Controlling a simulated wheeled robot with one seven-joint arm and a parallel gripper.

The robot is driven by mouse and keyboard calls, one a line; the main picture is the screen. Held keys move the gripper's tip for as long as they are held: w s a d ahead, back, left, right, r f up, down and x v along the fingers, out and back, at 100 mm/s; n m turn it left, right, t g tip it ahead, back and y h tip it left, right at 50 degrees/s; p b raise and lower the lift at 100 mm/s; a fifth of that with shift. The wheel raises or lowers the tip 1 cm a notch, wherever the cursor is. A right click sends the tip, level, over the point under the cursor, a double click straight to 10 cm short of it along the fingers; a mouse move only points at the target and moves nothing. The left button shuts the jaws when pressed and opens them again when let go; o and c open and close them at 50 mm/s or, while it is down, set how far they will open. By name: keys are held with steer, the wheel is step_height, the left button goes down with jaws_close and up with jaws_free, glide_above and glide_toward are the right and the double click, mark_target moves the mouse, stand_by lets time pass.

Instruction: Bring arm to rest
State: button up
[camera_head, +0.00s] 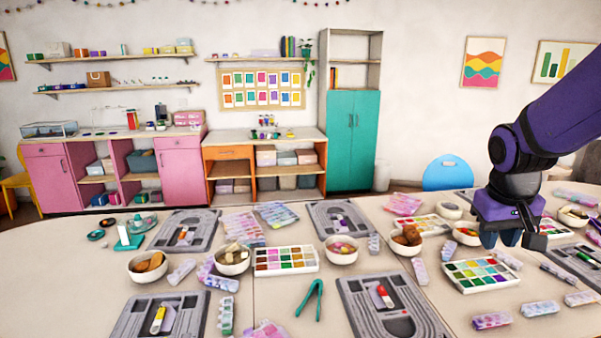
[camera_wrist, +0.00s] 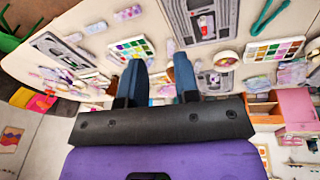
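My purple arm (camera_head: 548,120) reaches in from the right edge of the head view. My gripper (camera_head: 508,240) points down above the right part of the table, behind a paint palette (camera_head: 482,273). In the wrist view my gripper's two blue fingers (camera_wrist: 160,82) stand apart with only table things seen between them, so it is open and empty. The height of the fingertips above the table is hard to tell.
The table (camera_head: 60,285) is crowded with grey bead boards (camera_head: 388,305), bowls (camera_head: 341,250), bead boxes and another palette (camera_head: 286,261). Green tweezers (camera_head: 311,297) lie near the front middle. A blue chair (camera_head: 447,174) stands behind.

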steer(key=s+a+r+n+t+y, duration=0.1)
steer(key=s+a+r, duration=0.3)
steer(key=s, duration=0.2)
steer(key=s+a+r+t+y, duration=0.1)
steer(key=s+a+r+t, duration=0.1)
steer(key=s+a+r, duration=0.3)
steer(key=shift+s+r+n, duration=0.3)
steer(key=shift+s+n, duration=0.1)
steer(key=shift+s, duration=0.7)
